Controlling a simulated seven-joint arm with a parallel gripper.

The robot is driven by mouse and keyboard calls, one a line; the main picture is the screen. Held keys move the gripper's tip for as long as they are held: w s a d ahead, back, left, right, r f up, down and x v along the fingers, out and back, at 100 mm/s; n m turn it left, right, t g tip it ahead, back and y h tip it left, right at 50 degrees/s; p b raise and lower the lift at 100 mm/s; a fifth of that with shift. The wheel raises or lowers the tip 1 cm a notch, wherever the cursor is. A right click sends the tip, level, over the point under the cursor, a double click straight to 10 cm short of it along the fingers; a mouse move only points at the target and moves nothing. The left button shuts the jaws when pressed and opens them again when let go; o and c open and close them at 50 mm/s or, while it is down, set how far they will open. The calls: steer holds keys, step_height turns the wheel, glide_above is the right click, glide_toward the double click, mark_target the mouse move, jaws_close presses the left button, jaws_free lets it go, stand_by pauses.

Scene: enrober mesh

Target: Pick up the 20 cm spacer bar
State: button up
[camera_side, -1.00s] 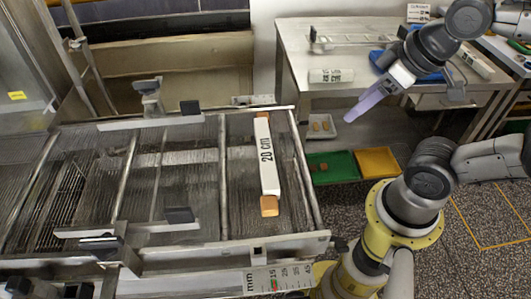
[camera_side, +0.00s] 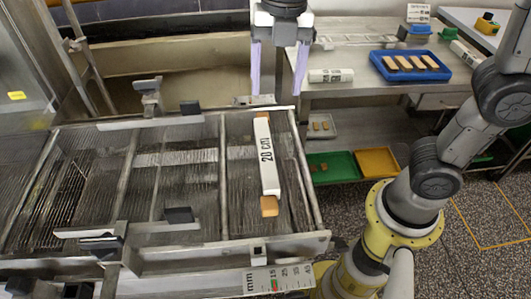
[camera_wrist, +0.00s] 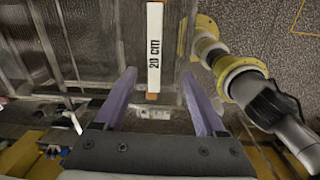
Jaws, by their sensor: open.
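The 20 cm spacer bar (camera_side: 264,157) is white with black lettering and orange-brown ends. It lies lengthwise on the right part of the wire mesh bed, between two cross rods. It also shows in the wrist view (camera_wrist: 154,50), upper middle. My gripper (camera_side: 277,88) is open, with two pale purple fingers pointing down. In the side view it is above the bar's far end, apart from it. In the wrist view the near end of the bar shows between and beyond the open fingers (camera_wrist: 165,75). Nothing is held.
The mesh bed (camera_side: 190,215) has metal rails and clamp blocks on its left part. Green (camera_side: 333,167) and yellow (camera_side: 378,163) trays stand below.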

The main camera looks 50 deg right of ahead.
mark_target(265, 149)
steer(key=shift+n+g, duration=0.3)
steer(key=f, duration=0.5)
steer(key=a+f, duration=0.1)
steer(key=f, duration=0.4)
steer(key=a+f, duration=0.1)
steer(key=f, duration=0.4)
steer(key=shift+w+a+f, duration=0.1)
steer(key=shift+w+f, duration=0.25)
steer(key=shift+r, duration=0.1)
jaws_close()
